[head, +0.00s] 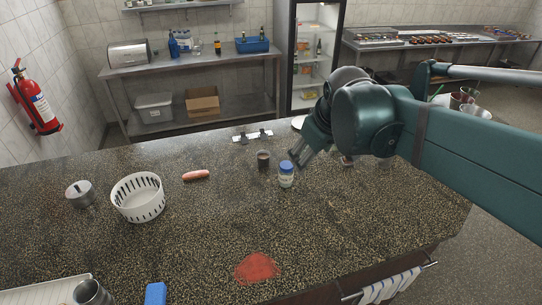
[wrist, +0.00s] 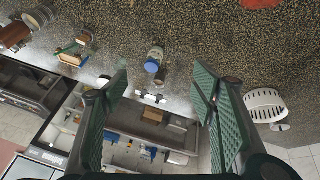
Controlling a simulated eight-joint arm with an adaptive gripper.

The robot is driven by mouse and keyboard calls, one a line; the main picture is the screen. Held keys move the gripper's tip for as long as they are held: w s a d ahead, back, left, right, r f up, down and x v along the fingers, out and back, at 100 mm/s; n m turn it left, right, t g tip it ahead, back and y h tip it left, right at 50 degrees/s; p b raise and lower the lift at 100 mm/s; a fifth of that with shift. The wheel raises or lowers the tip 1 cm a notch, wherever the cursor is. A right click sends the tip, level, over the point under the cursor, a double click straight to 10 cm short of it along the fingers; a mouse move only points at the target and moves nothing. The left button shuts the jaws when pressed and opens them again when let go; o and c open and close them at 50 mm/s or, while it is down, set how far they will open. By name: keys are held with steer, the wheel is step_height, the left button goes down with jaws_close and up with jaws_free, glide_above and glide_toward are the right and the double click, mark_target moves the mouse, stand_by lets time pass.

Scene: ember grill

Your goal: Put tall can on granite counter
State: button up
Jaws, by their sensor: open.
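The granite counter (head: 330,225) is a dark speckled slab across the middle of the head view. It also shows in the wrist view (wrist: 200,30). A small white jar with a blue lid (head: 286,174) stands upright on it, just left of my gripper (head: 302,156). A dark cylindrical container (head: 263,160) stands behind and left of the jar. I cannot tell for sure which thing is the tall can. In the wrist view, my gripper (wrist: 160,82) has its fingers wide apart and empty, with the jar (wrist: 154,60) beyond the gap.
A sausage (head: 195,175), a white slotted basket (head: 138,197) and a lidded metal pot (head: 80,194) stand to the left. A metal cup (head: 92,292) and a blue block (head: 155,293) are at the near left. A red patch (head: 257,267) marks the front; the counter around it is clear.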

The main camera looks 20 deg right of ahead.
steer(key=s+a+f+m, duration=0.1)
steer(key=s+a+f, duration=0.1)
steer(key=s+a, duration=0.2)
steer(key=s+a+f+m+t, duration=0.1)
steer(key=s+a+f+m, duration=0.1)
steer(key=s, duration=0.5)
steer(key=shift+s+a+f+t+y, duration=0.15)
steer(key=shift+a+f+t+y, duration=0.2)
steer(key=shift+a+f, duration=0.5)
